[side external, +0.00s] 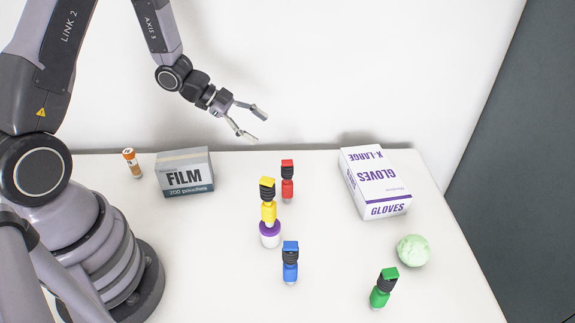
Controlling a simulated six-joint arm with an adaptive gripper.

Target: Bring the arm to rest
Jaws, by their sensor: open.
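My gripper (250,124) is open and empty. It is held in the air above the back part of the table, pointing down to the right. In the picture it is above the red bottle and clear of every object. My arm reaches over from the left.

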